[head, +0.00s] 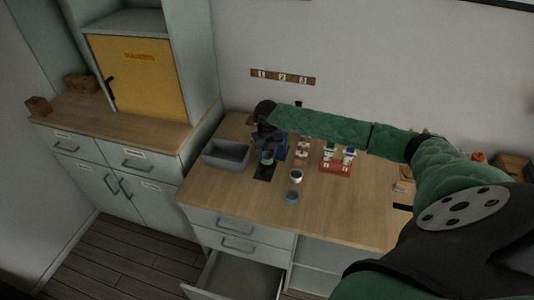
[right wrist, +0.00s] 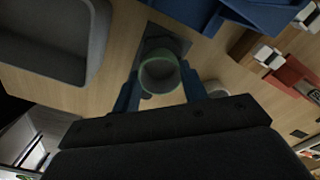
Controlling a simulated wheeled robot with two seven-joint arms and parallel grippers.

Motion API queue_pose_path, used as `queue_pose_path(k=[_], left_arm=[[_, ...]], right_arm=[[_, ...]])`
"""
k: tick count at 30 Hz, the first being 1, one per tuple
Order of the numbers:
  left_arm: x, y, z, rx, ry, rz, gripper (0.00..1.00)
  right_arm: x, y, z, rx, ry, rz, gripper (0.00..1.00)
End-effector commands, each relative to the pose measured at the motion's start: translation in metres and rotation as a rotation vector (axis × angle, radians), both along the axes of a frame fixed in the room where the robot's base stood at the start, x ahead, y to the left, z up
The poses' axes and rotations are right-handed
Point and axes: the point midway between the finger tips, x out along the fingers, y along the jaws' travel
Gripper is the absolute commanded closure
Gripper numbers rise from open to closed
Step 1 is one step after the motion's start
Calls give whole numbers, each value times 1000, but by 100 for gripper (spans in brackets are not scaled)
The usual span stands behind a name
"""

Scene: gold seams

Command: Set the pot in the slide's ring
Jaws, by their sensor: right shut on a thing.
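My right gripper (head: 267,152) is shut on a small pot with a green rim (head: 267,161), above the wooden worktop. In the right wrist view the pot (right wrist: 160,76) sits between the two blue fingers (right wrist: 161,92), with its round mouth facing the camera. A dark flat plate (head: 264,174), perhaps the slide, lies just below the pot in the head view. The plate also shows behind the pot in the right wrist view (right wrist: 165,38). The pot hides part of it, and I cannot make out a ring or tell whether the pot touches it. My left gripper is not in view.
A grey bin (head: 227,155) stands left of the gripper, and a blue device (head: 277,147) is close behind. A white cup (head: 296,177) and a blue cup (head: 291,197) stand to the right. A red tray (head: 337,170) holds small bottles. A drawer (head: 236,277) is open below.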

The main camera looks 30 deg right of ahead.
Motion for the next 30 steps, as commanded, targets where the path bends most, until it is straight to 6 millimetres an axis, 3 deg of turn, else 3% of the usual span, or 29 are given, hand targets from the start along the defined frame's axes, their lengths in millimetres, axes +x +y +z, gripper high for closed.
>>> queue_pose_path(k=[8,18,30], left_arm=[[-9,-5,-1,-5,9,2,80],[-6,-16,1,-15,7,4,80],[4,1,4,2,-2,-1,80]], right_arm=[[0,0,-1,0,0,0,78],[0,0,-4,0,0,0,78],[0,1,-5,0,0,0,78]])
